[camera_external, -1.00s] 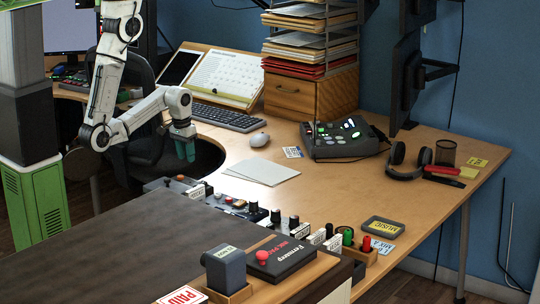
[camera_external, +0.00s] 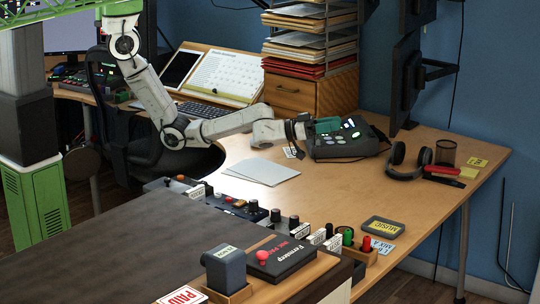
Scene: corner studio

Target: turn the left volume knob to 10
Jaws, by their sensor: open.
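A lit display and small buttons show on the box. Small black knobs (camera_external: 276,215) stand on a row of dark units along the near desk edge. Which knob is the left volume knob, and any number marks, are too small to tell.
Headphones (camera_external: 407,160) and a mesh pen cup (camera_external: 446,152) stand right of the control box. Monitors (camera_external: 405,80) rise behind it. Paper sheets (camera_external: 260,171) lie left of it. A black box with a red button (camera_external: 281,257) sits in front.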

